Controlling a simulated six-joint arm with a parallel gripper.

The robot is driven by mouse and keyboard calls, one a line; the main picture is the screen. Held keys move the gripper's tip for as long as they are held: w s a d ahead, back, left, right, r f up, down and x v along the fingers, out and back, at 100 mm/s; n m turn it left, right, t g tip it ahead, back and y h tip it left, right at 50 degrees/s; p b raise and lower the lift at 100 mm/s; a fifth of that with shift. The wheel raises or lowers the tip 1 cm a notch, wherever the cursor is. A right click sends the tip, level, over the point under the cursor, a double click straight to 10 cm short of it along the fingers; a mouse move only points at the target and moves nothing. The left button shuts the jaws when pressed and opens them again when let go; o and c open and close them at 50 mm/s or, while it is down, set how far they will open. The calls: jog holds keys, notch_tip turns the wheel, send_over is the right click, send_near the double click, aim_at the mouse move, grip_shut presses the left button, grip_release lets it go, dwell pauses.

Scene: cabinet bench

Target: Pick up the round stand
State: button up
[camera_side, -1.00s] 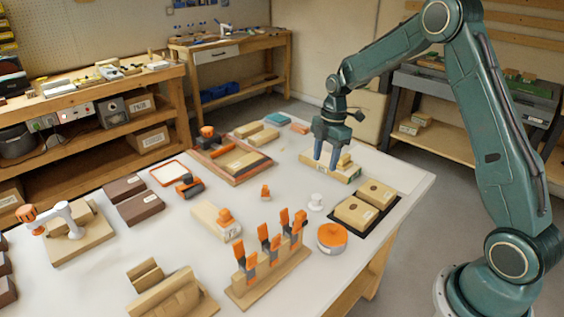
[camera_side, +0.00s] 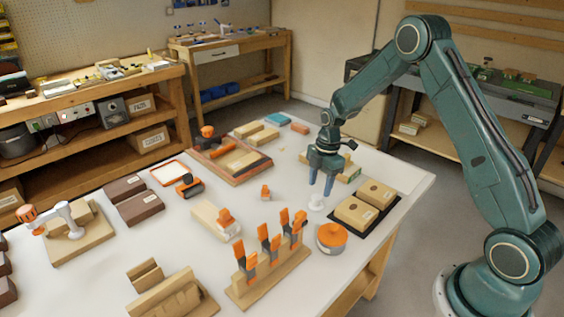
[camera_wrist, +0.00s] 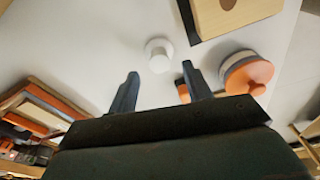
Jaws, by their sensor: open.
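The round stand (camera_side: 316,204) is a small white round piece with a wider base, upright on the white table. It also shows in the wrist view (camera_wrist: 158,50), just beyond my fingertips. My gripper (camera_side: 320,188) points down and is open and empty. In the side view its fingertips are just above the stand, close behind it. In the wrist view my two fingers (camera_wrist: 160,73) are spread, with the stand ahead of the gap between them. I cannot tell whether either finger touches it.
A round orange-topped container (camera_side: 331,238) stands close in front of the stand. A black tray (camera_side: 379,222) with two wooden boxes is to its right. A rack of orange-handled tools (camera_side: 268,277) stands front left. A small orange piece (camera_side: 265,193) is to the left on clear table.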

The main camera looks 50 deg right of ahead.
aim_at(318, 196)
jog(key=shift+w+a+f, duration=0.1)
jog(key=shift+a+f, duration=0.05)
jog(key=shift+f, duration=1.15)
jog(key=shift+w+a+f, duration=0.1)
jog(key=shift+a+f, duration=0.05)
jog(key=shift+f, duration=1.1)
jog(key=shift+s, duration=0.1)
jog(key=c, duration=1)
